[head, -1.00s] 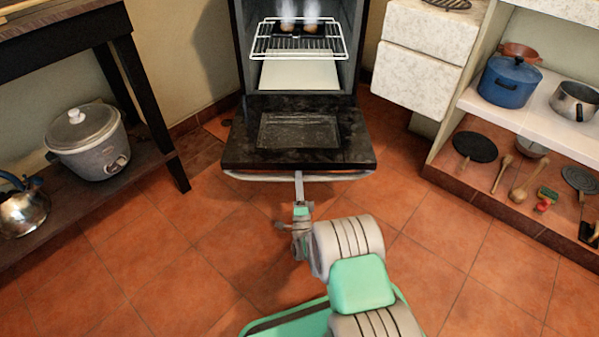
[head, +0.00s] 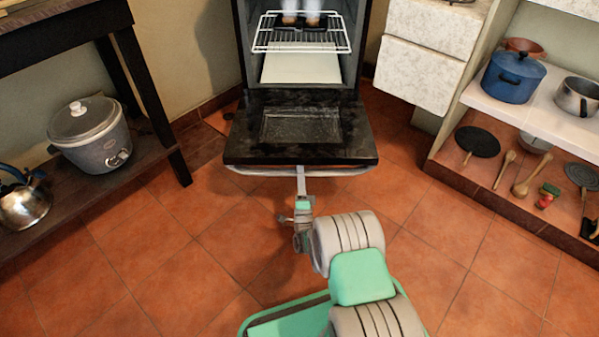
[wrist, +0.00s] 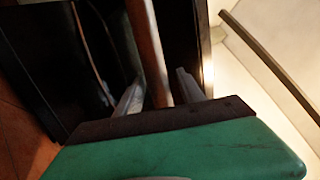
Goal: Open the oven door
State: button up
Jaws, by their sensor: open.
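The oven (head: 301,68) stands at the top centre of the head view. Its black door (head: 345,147) is folded down, lying about flat, with the glass pane facing up. A metal handle bar (head: 250,171) runs along the door's front edge. My gripper (head: 301,172) is at the middle of the handle. In the wrist view, the two fingers of my gripper (wrist: 155,90) are open, one on each side of the handle bar (wrist: 148,50). I cannot tell whether either finger touches it.
A wire rack (head: 302,33) with items on it sticks out of the oven. A table with a slow cooker (head: 90,133) and kettle (head: 24,205) stands left. White drawers (head: 418,72) and shelves with a blue pot (head: 513,77) stand right. Tiled floor (head: 150,250) is open in front.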

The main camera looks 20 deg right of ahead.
jog(key=v, duration=0.7)
jog(key=shift+s+f+p, duration=0.25)
jog(key=shift+s+p, duration=0.05)
jog(key=shift+a, duration=0.15)
